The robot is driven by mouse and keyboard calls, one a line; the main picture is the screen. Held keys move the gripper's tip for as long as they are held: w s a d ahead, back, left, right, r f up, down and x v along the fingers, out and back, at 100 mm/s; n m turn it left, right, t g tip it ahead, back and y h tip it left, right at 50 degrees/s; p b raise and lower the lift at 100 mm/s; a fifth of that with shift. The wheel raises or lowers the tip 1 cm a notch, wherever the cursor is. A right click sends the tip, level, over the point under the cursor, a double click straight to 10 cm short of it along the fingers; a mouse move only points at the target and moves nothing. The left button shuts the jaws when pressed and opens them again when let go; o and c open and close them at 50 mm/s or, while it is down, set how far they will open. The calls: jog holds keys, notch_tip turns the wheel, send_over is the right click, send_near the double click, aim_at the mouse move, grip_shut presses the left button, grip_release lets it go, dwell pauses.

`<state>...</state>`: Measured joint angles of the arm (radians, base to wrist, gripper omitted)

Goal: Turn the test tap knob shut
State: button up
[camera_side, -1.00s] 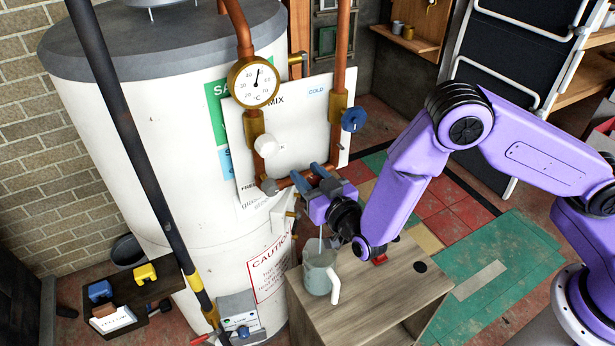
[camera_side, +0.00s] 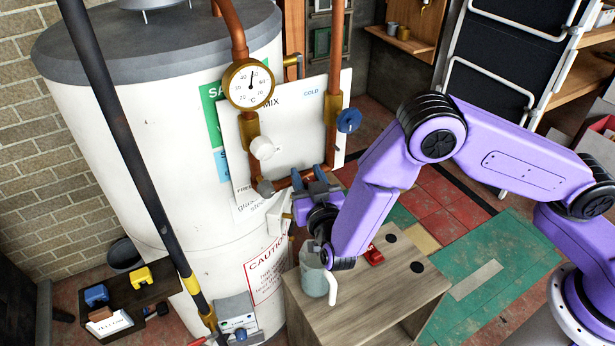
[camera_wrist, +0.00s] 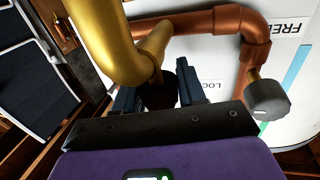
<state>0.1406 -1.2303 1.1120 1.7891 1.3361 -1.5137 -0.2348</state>
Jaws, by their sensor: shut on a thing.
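My gripper (camera_side: 308,178) is below the white board on the tank, its blue fingers pointing up at the pipework. In the wrist view, my gripper (camera_wrist: 158,88) is shut on a dark knob (camera_wrist: 161,95) below the brass tap body (camera_wrist: 115,45), one finger on each side. I take this as the test tap knob; in the side view my gripper hides it. A clear jug (camera_side: 312,276) with a white handle stands on the wooden cabinet (camera_side: 345,297), below my gripper and partly hidden by my wrist. Whether water runs into it is hidden.
A grey knob (camera_wrist: 268,99) sits on copper pipe right of the fingers in the wrist view. A white knob (camera_side: 262,147), blue knob (camera_side: 348,120) and dial gauge (camera_side: 248,84) are above. A dark diagonal pole (camera_side: 125,150) stands in front of the tank (camera_side: 120,150).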

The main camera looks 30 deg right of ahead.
jog(key=o, duration=1)
jog(key=shift+c, duration=0.2)
jog(key=v, duration=1.7)
jog(key=shift+s, duration=0.25)
jog(key=shift+w, duration=0.1)
